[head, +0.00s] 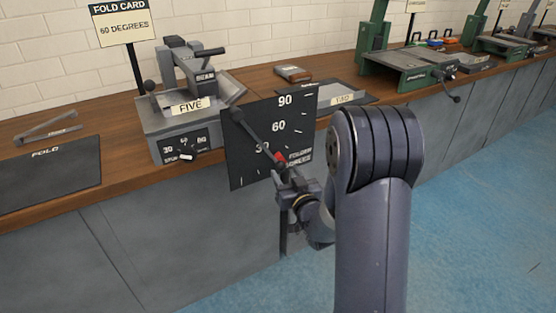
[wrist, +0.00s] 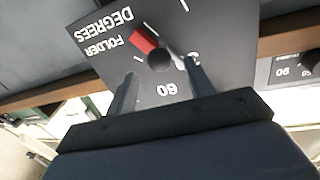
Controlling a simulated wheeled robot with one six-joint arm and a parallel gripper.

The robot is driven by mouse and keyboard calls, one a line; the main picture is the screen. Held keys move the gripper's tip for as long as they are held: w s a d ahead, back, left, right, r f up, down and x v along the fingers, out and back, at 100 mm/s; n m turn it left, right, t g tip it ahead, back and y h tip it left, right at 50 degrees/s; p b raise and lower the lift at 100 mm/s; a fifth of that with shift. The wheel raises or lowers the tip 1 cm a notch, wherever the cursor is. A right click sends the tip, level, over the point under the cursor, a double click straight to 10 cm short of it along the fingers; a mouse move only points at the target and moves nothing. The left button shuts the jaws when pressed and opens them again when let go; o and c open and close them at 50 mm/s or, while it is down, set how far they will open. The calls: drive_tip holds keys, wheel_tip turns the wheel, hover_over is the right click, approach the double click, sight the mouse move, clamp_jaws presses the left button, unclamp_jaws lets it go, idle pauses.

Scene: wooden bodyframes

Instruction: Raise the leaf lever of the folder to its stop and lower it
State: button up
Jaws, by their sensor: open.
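The folder (head: 168,133) is a grey machine on the wooden bench, labelled FIVE, with a BEAM handle (head: 207,52) on top. Its leaf lever (head: 256,135) is a dark bar in front of a black degree plate (head: 240,165) marked up to 90. It slants down to the right across the plate, near the 30 mark, with a red piece (head: 281,158) near its lower end. My gripper (head: 289,179) is at that end, open. In the wrist view, a round black knob (wrist: 160,60) sits between the fingertips, beside the red piece (wrist: 143,38). Contact cannot be told.
A fold card (head: 122,26) reads 60 degrees. A dial (head: 187,156) on the folder's front reads 30, 60, 90. A black mat (head: 50,176) lies at left; green machines (head: 405,68) stand farther right. The blue floor (head: 470,190) in front of the bench is clear.

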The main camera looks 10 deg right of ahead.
drive_tip(key=w, duration=0.4)
drive_tip(key=w+a, duration=0.1)
drive_tip(key=w, duration=0.2)
clamp_jaws()
idle(0.5)
